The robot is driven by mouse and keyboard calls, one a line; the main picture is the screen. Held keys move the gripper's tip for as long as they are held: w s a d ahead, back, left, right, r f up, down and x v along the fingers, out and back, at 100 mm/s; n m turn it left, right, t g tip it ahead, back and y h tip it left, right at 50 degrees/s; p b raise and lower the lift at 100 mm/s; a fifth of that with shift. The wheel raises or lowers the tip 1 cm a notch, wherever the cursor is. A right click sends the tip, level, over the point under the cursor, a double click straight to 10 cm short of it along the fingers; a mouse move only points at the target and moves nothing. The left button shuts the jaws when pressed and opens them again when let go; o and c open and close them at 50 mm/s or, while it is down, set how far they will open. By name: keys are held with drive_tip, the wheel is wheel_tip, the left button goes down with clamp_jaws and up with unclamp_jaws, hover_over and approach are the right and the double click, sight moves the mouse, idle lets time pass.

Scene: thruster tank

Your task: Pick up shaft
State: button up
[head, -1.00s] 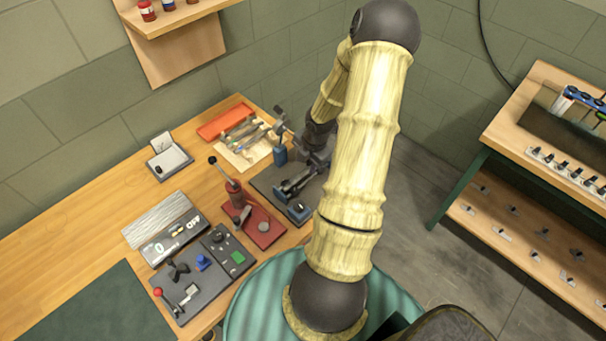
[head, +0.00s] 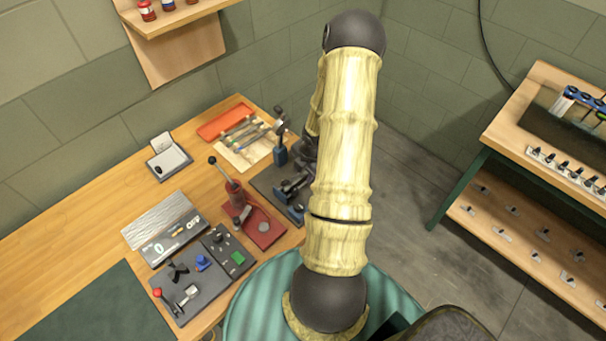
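Several thin rod-like parts (head: 250,132) lie on a cream sheet (head: 262,153) at the back of the wooden bench, beside an orange-red tray (head: 221,121). I cannot tell which of them, if any, is the shaft. My arm crosses the middle of the head view. Its dark wrist end (head: 304,147) shows just left of the pale forearm, above the back right of the bench. The fingers are hidden or too small to make out, so I cannot tell whether my gripper is open or holds anything.
A blue-and-dark clamp fixture (head: 292,189) stands right of the sheet, partly behind my arm. A red lever press (head: 260,228), a control panel (head: 190,285), a display box (head: 163,233) and a small scale (head: 168,160) stand on the bench. A green-framed shelf (head: 545,165) is at right.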

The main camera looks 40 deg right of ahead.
sight(304, 174)
clamp_jaws()
drive_tip(key=w+p+v, duration=0.1)
drive_tip(key=w+v, duration=0.1)
drive_tip(key=v, duration=0.8)
drive_tip(key=shift+r, duration=0.15)
drive_tip(key=shift+w+a, duration=0.1)
